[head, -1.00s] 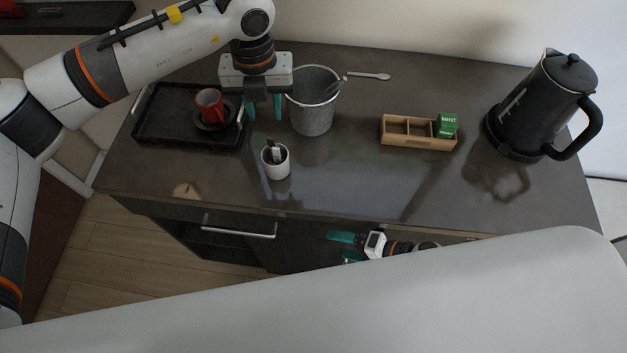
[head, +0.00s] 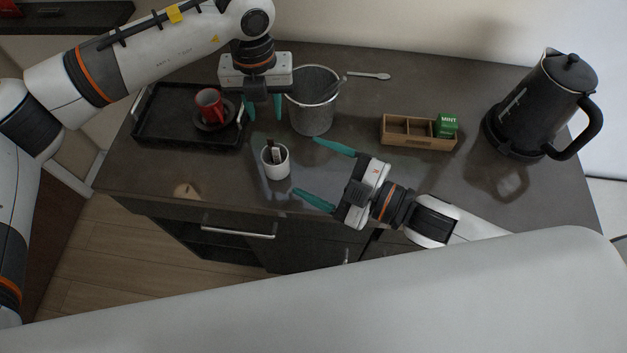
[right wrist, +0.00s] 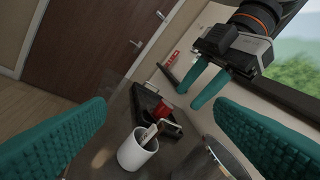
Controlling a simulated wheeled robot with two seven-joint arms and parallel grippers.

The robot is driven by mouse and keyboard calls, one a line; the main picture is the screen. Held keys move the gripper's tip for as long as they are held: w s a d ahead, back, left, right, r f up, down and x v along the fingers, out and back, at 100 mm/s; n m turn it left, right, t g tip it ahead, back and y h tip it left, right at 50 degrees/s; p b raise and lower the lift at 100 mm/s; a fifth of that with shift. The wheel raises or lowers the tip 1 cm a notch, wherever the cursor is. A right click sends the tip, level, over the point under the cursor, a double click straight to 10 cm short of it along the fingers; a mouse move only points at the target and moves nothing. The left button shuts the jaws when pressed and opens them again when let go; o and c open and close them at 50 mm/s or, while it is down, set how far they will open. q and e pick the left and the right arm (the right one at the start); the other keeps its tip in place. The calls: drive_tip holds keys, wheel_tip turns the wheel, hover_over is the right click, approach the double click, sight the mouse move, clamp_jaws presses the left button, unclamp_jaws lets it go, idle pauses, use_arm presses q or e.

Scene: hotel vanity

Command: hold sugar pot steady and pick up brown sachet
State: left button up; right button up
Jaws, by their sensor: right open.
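The white sugar pot (head: 275,165) stands upright near the front edge of the dark counter. The pot (right wrist: 138,150) and sachets also show in the right wrist view, between my right fingers. My right gripper (head: 315,170) is open, its fingertips pointing left toward the pot, apart from it. My left gripper (head: 264,108) hangs fingers down behind the pot, with its two teal fingers apart and nothing seen between them.
A black tray (head: 165,137) with a red cup (head: 209,104) on a dark saucer stands left. A grey bucket (head: 313,112) is right of my left gripper. A wooden box (head: 405,141) with a green mint packet (head: 446,125), a spoon (head: 370,76) and a black kettle (head: 545,100) stand further right.

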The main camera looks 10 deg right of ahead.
sight(285, 168)
drive_tip(key=w+f+m+h, duration=0.1)
drive_tip(key=f+m, duration=0.2)
drive_tip(key=w+f+m+h, duration=0.1)
drive_tip(key=f+m+h, duration=0.1)
drive_tip(key=f+m, duration=0.1)
drive_tip(key=w+f+m+h, duration=0.1)
drive_tip(key=f+m+h, duration=0.1)
drive_tip(key=f+m, duration=0.1)
drive_tip(key=shift+a+f+m, duration=0.3)
drive_tip(key=shift+f+m, duration=0.05)
drive_tip(key=shift+m, duration=0.25)
drive_tip(key=shift+h, duration=0.3)
drive_tip(key=x, duration=1.1)
drive_tip(key=shift+w+a+f, duration=0.15)
drive_tip(key=shift+a+f, duration=0.1)
drive_tip(key=shift+a, duration=0.05)
drive_tip(key=c, duration=1.1)
use_arm(q)
drive_tip(key=shift+o, duration=0.4)
drive_tip(key=shift+s+d+r+m, duration=0.1)
drive_tip(key=shift+d+r+m, duration=0.15)
drive_tip(key=shift+r+m, duration=0.75)
drive_tip(key=shift+m, duration=0.3)
wheel_tip(285, 168, down, 7)
drive_tip(key=shift+r, duration=0.15)
drive_tip(key=shift+a+f, duration=0.15)
drive_tip(key=shift+f, duration=1.2)
drive_tip(key=shift+a+f, duration=0.1)
drive_tip(key=shift+f, duration=1.25)
